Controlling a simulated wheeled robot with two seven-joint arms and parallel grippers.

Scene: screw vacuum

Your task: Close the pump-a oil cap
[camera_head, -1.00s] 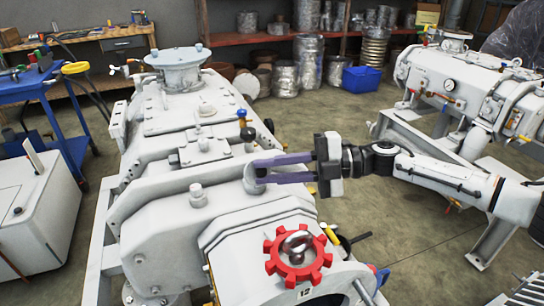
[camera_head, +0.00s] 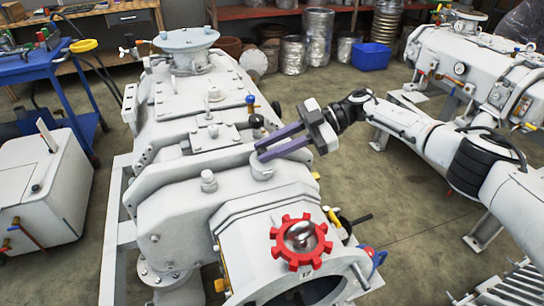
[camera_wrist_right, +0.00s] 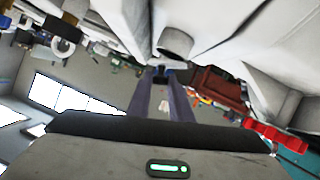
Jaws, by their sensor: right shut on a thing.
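Pump-a is the large white pump (camera_head: 215,205) in the middle of the head view. A short white round cap (camera_head: 262,169) sits on its upper casing. My right gripper (camera_head: 260,152) reaches in from the right with long purple fingers, and its tips are at this cap. It is shut on the cap; the exact contact is partly hidden. In the right wrist view the fingers (camera_wrist_right: 164,75) converge at a small dark spot below the upside-down casing. My left gripper is not in view.
A red handwheel-like part (camera_head: 301,242) stands in front of the cap. A blue-topped valve (camera_head: 250,104) rises behind it. A second white pump (camera_head: 470,75) is at the right. A white box (camera_head: 40,205) and a blue cart (camera_head: 60,70) stand left.

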